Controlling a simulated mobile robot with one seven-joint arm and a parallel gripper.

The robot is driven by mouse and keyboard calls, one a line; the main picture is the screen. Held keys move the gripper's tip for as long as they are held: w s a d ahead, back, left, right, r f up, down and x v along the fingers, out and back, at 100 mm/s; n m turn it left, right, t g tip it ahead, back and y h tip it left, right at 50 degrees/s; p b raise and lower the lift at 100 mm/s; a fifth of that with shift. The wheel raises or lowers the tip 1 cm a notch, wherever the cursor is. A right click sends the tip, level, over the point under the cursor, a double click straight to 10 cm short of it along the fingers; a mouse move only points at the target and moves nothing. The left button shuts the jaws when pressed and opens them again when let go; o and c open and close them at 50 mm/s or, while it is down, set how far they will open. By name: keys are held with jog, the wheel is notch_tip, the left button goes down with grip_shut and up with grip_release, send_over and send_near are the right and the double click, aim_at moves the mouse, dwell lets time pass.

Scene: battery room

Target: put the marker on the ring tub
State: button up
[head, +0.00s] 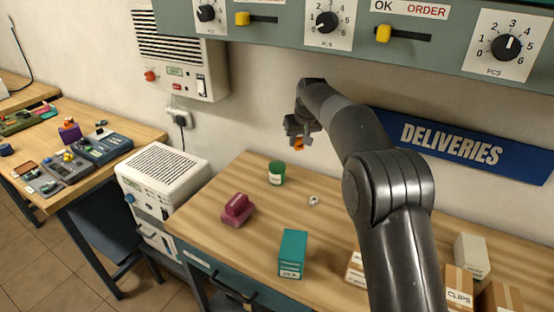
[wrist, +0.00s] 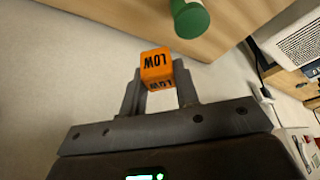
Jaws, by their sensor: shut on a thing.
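My gripper (head: 297,132) is shut on an orange block marked LOW (head: 299,144), which seems to be the marker. The block (wrist: 157,68) sits between the two fingertips in the wrist view (wrist: 159,88). My gripper holds it in the air above the back of the wooden table. A round green tub with a white label (head: 276,173), likely the ring tub, stands upright below and to the left of my gripper in the head view. Its green lid (wrist: 191,21) shows near the top of the wrist view, apart from the block. The label is too small to read.
A maroon object (head: 237,209), a teal box (head: 292,254) and a small pale ring-like piece (head: 313,201) lie on the table (head: 207,208). Cartons (head: 458,286) stand at the right. A DELIVERIES sign (head: 452,144) and a control panel are on the wall behind.

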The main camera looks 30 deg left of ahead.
send_over(276, 162)
jog(key=s+d, duration=0.1)
notch_tip(276, 162, down, 5)
jog(key=shift+r, duration=0.15)
jog(key=shift+f, duration=1.9)
jog(key=shift+f, duration=0.15)
jog(key=o, duration=0.9)
jog(key=shift+o, duration=0.2)
jog(key=v, duration=1.2)
jog(key=shift+r, duration=0.2)
